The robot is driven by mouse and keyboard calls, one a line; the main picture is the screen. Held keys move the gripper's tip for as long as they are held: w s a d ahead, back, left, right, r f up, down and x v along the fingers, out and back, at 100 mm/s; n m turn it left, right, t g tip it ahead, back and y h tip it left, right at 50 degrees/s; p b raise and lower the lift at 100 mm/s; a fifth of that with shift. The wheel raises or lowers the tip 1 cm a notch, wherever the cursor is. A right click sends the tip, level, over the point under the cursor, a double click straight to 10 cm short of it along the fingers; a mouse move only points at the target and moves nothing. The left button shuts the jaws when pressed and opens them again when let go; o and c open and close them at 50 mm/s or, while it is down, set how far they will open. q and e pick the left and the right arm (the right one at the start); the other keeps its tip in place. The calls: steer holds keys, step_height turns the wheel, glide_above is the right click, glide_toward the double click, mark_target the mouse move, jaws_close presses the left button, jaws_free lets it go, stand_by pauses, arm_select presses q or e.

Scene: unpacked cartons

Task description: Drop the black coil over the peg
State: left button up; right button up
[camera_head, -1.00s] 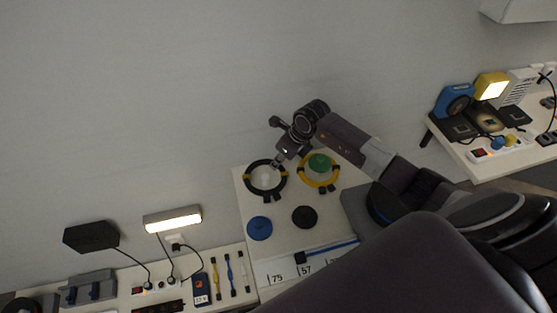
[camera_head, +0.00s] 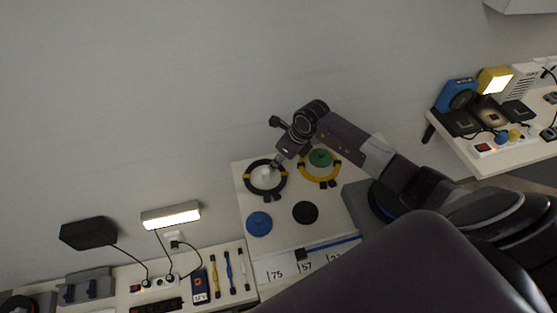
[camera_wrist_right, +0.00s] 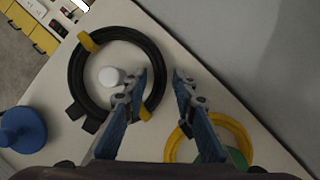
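The black coil (camera_head: 251,189) is a ring with yellow bands and two dark tabs. It also shows in the right wrist view (camera_wrist_right: 76,75). The white round top of a peg (camera_head: 265,175) shows inside its opening, also in the right wrist view (camera_wrist_right: 109,76); the coil appears to lie around it. My right gripper (camera_head: 277,163) is at the coil's upper right edge. In the wrist view its fingers (camera_wrist_right: 160,82) are apart, one over the coil's inner side and one outside, with the rim between and no clear contact. My left gripper is out of view.
A yellow coil (camera_head: 333,178) lies around a green-topped peg (camera_head: 320,158) close on the right. A blue disc (camera_head: 259,225) and a black disc (camera_head: 305,212) stand in front on the white board (camera_head: 283,237). A grey wall is behind.

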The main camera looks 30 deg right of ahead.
steer(key=shift+o, duration=0.9)
steer(key=v, duration=1.2)
steer(key=shift+s+d, duration=0.1)
